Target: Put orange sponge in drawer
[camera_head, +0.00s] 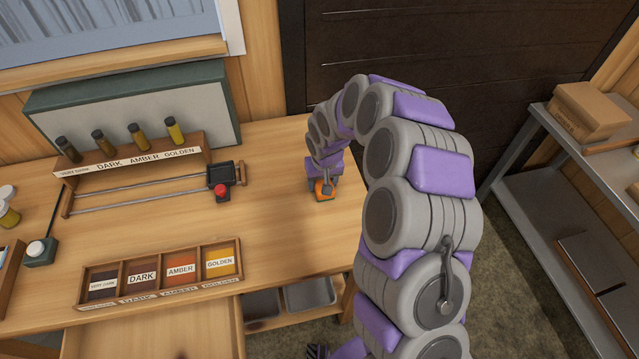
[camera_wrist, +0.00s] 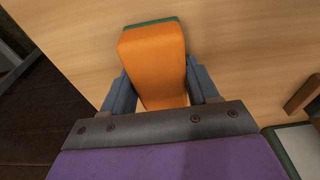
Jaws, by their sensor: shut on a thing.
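The orange sponge (camera_wrist: 153,58) has a green layer on its far side and sits between the two fingers of my gripper (camera_wrist: 162,95) in the wrist view. My gripper is shut on it. A wooden drawer (camera_head: 150,330) stands pulled out at the table's front, at the bottom left of the head view. Its inside shows only partly.
A labelled tray (camera_head: 160,284) with colored compartments lies at the table's front edge, above the drawer. A rack (camera_head: 130,160) with several small bottles stands behind, beside a slider with a red knob (camera_head: 222,192). A metal shelf (camera_head: 560,150) with a cardboard box (camera_head: 590,110) is at right.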

